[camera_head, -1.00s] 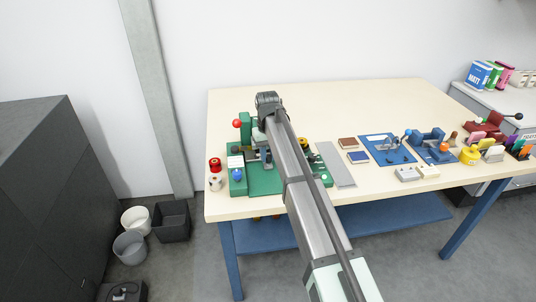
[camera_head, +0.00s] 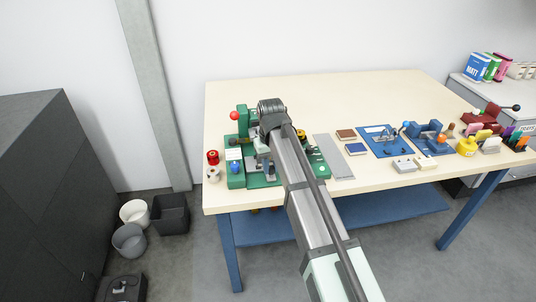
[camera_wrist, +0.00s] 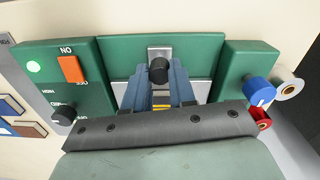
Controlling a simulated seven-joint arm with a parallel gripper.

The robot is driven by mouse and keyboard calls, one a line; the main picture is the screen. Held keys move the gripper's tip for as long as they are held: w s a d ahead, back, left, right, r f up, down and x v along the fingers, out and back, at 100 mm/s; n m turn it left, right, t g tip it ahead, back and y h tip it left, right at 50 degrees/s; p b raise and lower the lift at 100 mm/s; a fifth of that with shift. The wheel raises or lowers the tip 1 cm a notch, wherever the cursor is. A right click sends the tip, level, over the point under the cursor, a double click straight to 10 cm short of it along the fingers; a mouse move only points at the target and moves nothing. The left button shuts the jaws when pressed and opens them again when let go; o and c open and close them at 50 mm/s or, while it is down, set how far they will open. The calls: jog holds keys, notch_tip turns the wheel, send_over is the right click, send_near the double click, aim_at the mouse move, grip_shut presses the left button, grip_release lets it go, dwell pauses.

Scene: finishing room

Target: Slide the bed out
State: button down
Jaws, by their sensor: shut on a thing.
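A green bench press (camera_head: 242,120) stands at the left front of the table. In the wrist view, a dark round knob (camera_wrist: 159,70) sits on a grey bracket (camera_wrist: 159,50) above the green base plate (camera_wrist: 120,46). A pale metal plate (camera_wrist: 201,90), seemingly the bed, shows beside my fingers. My gripper (camera_wrist: 160,77) is shut on the knob. In the head view my gripper (camera_head: 268,168) is over the front of the press, and my arm hides part of it. The green base plate (camera_head: 255,182) shows in front.
An orange switch (camera_wrist: 72,69) and a green light (camera_wrist: 33,67) are on one side of the press, a blue knob (camera_wrist: 259,90) on the other. Red (camera_head: 213,157) and white rolls (camera_head: 213,174) stand just left of it. A grey strip (camera_head: 333,157) lies to its right.

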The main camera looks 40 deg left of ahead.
jog(key=shift+s+d, duration=0.2)
jog(key=c, duration=1.3)
grip_release()
jog(key=o, duration=0.4)
notch_tip(320, 180, up, 14)
jog(key=shift+a+f, duration=0.1)
